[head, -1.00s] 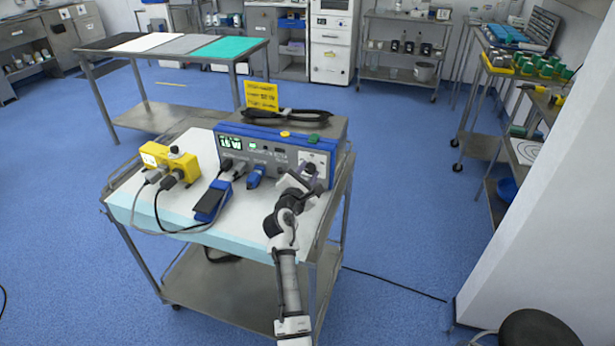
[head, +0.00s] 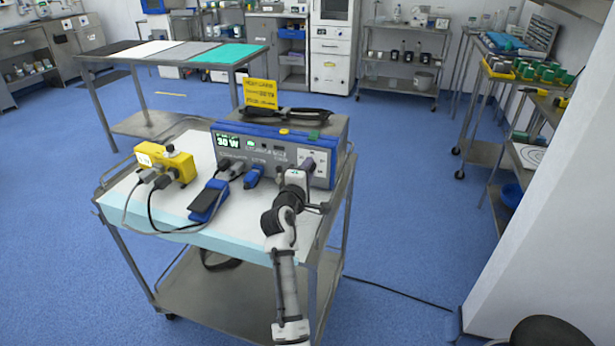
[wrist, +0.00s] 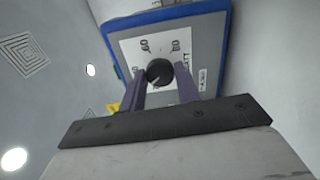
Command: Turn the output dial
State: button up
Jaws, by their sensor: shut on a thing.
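The output dial (wrist: 158,71) is a round black knob with a pale pointer line. It sits on a white scale plate with printed numbers on the front of the grey and blue unit (head: 285,153). In the wrist view, my gripper (wrist: 160,74) has one purple finger on each side of the dial and is shut on it. The green display (head: 228,141) appears to read 30 W.
A yellow box (head: 165,166) with cables and a blue and black foot pedal (head: 208,200) stand left on the cart top (head: 190,222). Plugs and cables run from the unit's front. A yellow card (head: 261,94) and a black cable bundle (head: 287,114) are on top.

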jog(key=shift+f+m+b, duration=0.1)
jog(key=shift+m+b, duration=0.2)
jog(key=shift+m, duration=0.3)
jog(key=o, duration=1)
jog(key=b+v, duration=0.2)
jog(key=v, duration=1.2)
